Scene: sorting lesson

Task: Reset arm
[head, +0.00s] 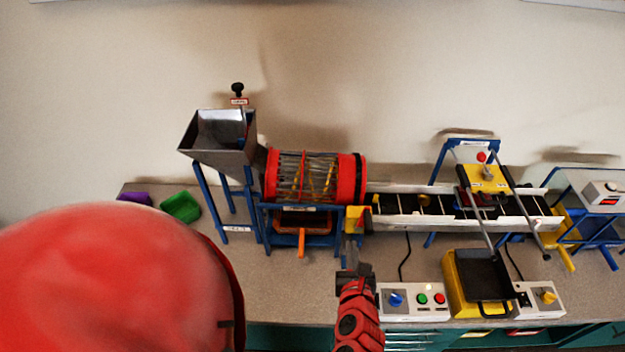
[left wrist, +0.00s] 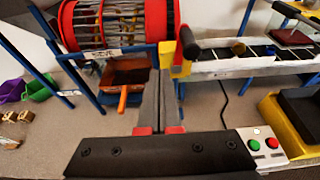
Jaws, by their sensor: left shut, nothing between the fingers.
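My left gripper (head: 352,248) is shut with nothing between its fingers. It is in front of the gap between the red sieve drum (head: 315,178) and the conveyor (head: 455,206). In the left wrist view its closed fingers (left wrist: 163,90) point forward, close to a yellow and red part (left wrist: 180,60) with a dark bar on it. I cannot tell whether they touch. A large red rounded part of my own body fills the lower left of the head view. My right gripper does not show.
A metal hopper (head: 220,140) on blue legs stands left of the drum. An orange-handled tray (head: 302,221) sits under the drum. A button box (head: 415,300) and a yellow bin (head: 461,285) are at the front right. Purple (head: 135,197) and green (head: 181,207) bins stand at the left.

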